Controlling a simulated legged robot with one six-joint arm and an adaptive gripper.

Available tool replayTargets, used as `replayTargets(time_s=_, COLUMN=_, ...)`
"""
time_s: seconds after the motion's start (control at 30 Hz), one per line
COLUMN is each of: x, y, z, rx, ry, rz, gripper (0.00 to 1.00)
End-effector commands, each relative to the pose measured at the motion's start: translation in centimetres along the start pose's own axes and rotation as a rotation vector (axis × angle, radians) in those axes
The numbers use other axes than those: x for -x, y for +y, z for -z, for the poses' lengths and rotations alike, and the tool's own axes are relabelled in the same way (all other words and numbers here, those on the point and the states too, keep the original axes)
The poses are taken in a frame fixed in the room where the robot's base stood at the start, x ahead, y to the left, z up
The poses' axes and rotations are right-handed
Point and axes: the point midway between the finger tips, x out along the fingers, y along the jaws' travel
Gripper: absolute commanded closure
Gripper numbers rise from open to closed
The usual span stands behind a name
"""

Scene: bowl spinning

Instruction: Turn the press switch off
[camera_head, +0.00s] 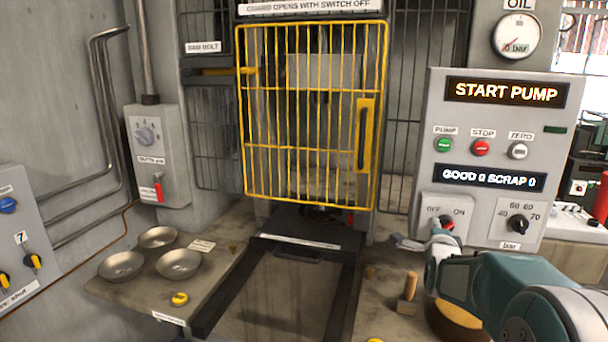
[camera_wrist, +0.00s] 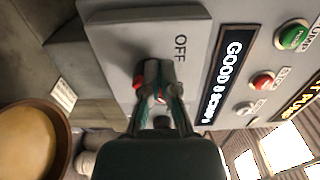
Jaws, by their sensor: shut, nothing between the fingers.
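The press switch (camera_head: 447,223) is a red and black knob on a pale box marked OFF on the left and ON on the right, low on the control panel. In the wrist view the red part of the switch (camera_wrist: 138,82) shows beside and behind my fingertips, below the sideways OFF label. My gripper (camera_head: 438,236) is at the switch in the head view. In the wrist view my gripper (camera_wrist: 155,72) has its fingers together with nothing between them. The fingers hide much of the knob, so I cannot tell its exact angle or whether they touch it.
The panel's display (camera_head: 507,92) reads START PUMP. A second knob (camera_head: 518,224) marked in bar stands to the right. The yellow guard (camera_head: 241,130) is down at the press.

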Motion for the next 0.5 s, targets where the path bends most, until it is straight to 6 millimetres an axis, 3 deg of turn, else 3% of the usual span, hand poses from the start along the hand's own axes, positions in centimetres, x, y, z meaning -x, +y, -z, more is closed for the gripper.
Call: replayTargets(time_s=0.5, x=0.00, y=0.26, z=0.48, rx=0.000, ry=0.000, rz=-0.001, gripper=1.00)
